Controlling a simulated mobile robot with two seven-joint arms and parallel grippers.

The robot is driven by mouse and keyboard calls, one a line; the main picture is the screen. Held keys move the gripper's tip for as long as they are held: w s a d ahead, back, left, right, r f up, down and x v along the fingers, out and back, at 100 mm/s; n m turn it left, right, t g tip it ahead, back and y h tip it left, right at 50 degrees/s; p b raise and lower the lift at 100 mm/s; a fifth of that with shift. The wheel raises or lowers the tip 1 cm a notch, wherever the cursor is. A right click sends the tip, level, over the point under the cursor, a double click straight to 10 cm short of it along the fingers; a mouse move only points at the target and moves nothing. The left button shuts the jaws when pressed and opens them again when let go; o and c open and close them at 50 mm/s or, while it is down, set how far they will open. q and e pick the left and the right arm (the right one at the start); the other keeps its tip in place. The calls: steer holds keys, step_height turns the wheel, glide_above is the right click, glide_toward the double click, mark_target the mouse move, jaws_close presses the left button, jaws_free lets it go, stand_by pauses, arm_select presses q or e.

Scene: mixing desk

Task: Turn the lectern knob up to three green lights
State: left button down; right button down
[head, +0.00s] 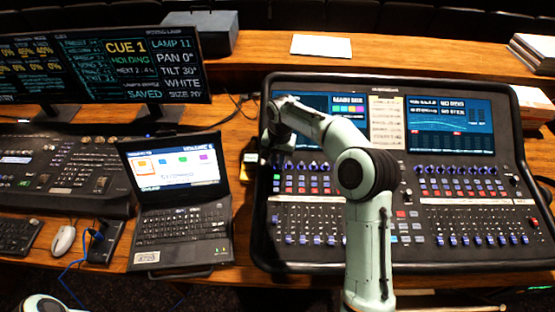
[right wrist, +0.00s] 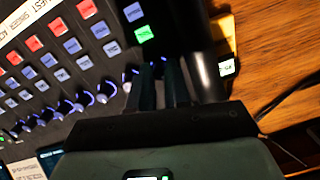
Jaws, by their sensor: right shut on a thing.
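The mixing desk (head: 330,265) fills the right half of the head view. My right arm reaches across it to its left edge, and my right gripper (head: 267,148) is low over the leftmost knob column. In the right wrist view the two dark fingers (right wrist: 163,72) are close together, shut on the knob at the end of the row. That lectern knob is mostly hidden by the fingers. A green lit button (right wrist: 145,34) shows just past the fingertips. I cannot make out a row of three green lights. My left gripper is not in view.
Other knobs (right wrist: 103,92) and red and blue buttons (right wrist: 60,27) sit close to the fingers. A laptop (head: 180,215) stands left of the desk. A lighting console (head: 60,165) and monitors (head: 100,70) are farther left. White paper (head: 322,45) lies behind.

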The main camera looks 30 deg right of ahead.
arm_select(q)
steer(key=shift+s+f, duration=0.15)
arm_select(e)
steer(key=shift+m+t, duration=0.3)
steer(key=shift+m, duration=2.2)
steer(key=c, duration=1.4)
jaws_free()
steer(key=shift+o, duration=0.2)
